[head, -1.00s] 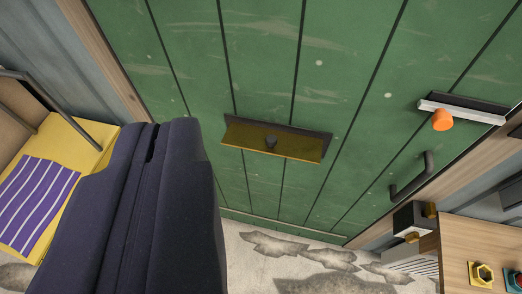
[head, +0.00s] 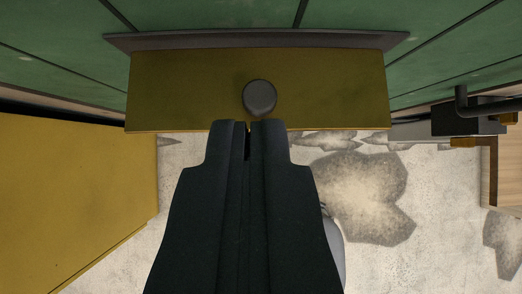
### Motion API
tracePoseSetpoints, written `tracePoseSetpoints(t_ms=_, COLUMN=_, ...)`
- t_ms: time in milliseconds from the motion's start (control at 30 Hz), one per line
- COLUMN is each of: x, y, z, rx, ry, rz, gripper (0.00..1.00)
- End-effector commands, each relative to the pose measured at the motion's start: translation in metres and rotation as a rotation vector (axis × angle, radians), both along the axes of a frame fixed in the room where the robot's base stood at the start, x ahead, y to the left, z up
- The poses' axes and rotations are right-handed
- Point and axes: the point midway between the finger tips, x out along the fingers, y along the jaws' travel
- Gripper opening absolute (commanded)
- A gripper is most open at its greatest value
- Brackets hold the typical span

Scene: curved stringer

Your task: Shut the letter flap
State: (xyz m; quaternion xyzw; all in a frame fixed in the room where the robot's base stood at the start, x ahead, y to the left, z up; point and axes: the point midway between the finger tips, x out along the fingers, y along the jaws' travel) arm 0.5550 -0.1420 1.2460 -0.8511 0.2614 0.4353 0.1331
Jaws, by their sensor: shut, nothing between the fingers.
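The letter flap (head: 185,90) is a mustard-yellow panel with a dark round knob (head: 259,97) near its middle. It stands out from the green door (head: 200,17), below a dark grey frame strip (head: 255,40), so it looks open. My gripper (head: 248,124) is shut and empty. Its fingertips are at the flap's near edge, just below the knob in the picture. I cannot tell whether they touch the flap.
A yellow surface (head: 75,200) fills the left side. A dark handle (head: 465,105) and a wooden piece of furniture (head: 502,170) are at the right. The pale stained floor (head: 400,260) shows below.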

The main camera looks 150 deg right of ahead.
Motion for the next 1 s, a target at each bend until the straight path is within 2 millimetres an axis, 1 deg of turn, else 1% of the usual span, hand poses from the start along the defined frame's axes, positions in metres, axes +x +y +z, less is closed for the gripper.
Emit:
tracePoseSetpoints(t_ms=33, x=0.004, y=-0.005, z=-0.010, rx=0.000, ry=0.004, rz=-0.003, gripper=0.00)
tracePoseSetpoints(t_ms=300, x=0.031, y=-0.022, z=-0.055, rx=0.002, ry=0.002, rz=0.000, gripper=0.00)
tracePoseSetpoints(t_ms=400, x=0.027, y=-0.019, z=-0.070, rx=0.001, ry=0.003, rz=0.001, gripper=0.00)
tracePoseSetpoints(t_ms=500, x=0.026, y=-0.017, z=-0.080, rx=0.001, ry=0.002, rz=0.001, gripper=0.00)
tracePoseSetpoints(t_ms=667, x=0.025, y=-0.017, z=-0.089, rx=0.001, ry=0.000, rz=0.001, gripper=0.00)
tracePoseSetpoints(t_ms=1000, x=0.025, y=-0.016, z=-0.089, rx=0.001, ry=-0.001, rz=0.001, gripper=0.00)
